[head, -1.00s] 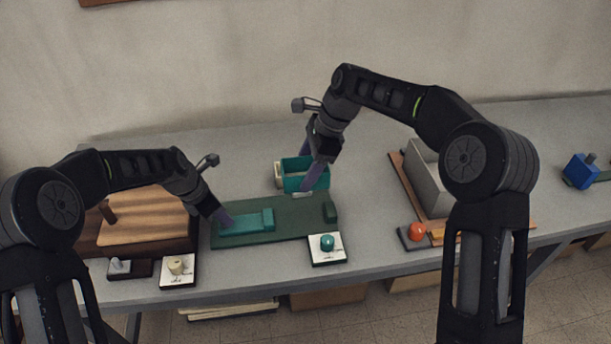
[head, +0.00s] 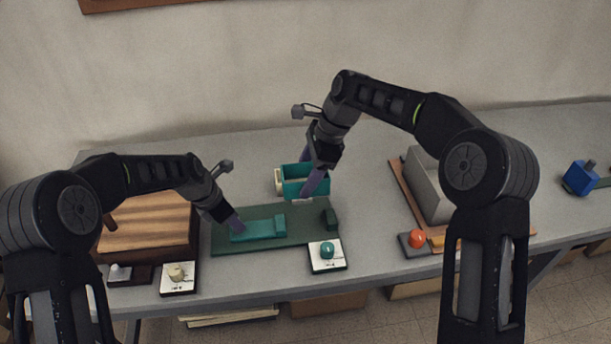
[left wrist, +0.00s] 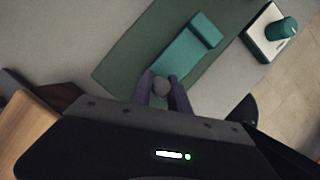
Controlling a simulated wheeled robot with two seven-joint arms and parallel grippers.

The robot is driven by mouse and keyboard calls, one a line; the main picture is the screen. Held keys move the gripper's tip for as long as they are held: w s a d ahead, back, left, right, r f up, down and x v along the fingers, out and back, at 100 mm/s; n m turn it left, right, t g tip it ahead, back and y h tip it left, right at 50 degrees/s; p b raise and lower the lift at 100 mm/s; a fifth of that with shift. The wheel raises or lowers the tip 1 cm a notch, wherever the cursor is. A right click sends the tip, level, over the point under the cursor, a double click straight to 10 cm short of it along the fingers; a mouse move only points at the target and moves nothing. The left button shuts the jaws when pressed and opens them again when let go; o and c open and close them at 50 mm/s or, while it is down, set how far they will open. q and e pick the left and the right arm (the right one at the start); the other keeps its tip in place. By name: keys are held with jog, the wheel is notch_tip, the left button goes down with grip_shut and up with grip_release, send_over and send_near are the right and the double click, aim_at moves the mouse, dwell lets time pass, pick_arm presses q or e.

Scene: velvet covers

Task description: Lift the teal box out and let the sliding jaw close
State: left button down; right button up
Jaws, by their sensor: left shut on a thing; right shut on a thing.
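The teal box (head: 290,187) is an open-topped box with a pale piece on its left side, at the back edge of the green board (head: 225,247) in the head view. My right gripper (head: 308,192) is shut on its near side; I cannot tell whether the box touches the table. The teal sliding jaw (head: 260,230) lies on the board, with a gap to the dark green fixed block (head: 330,219) at its right. My left gripper (head: 238,228) is shut on the jaw's grey knob (left wrist: 161,86). The jaw also shows in the left wrist view (left wrist: 185,55).
A white plate with a teal knob (head: 327,252) stands at the board's front right. A wooden block (head: 150,225) and a plate with a cream knob (head: 178,277) are at the left. A grey box (head: 428,185) and an orange knob (head: 417,238) are at the right.

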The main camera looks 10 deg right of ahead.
pick_arm(q)
jog(key=shift+w+d+r, duration=0.15)
jog(key=shift+w+d, duration=0.05)
jog(key=shift+d, duration=0.45)
pick_arm(e)
jog(key=shift+r, duration=0.1)
pick_arm(q)
jog(key=c, duration=1.5)
grip_release()
jog(key=o, duration=0.5)
jog(key=shift+s, duration=0.15)
pick_arm(e)
notch_tip(320, 180, up, 6)
jog(key=p, duration=0.6)
jog(key=shift+r+p, duration=0.25)
jog(key=shift+p, duration=0.05)
pick_arm(q)
notch_tip(320, 180, up, 9)
jog(key=shift+f, duration=0.2)
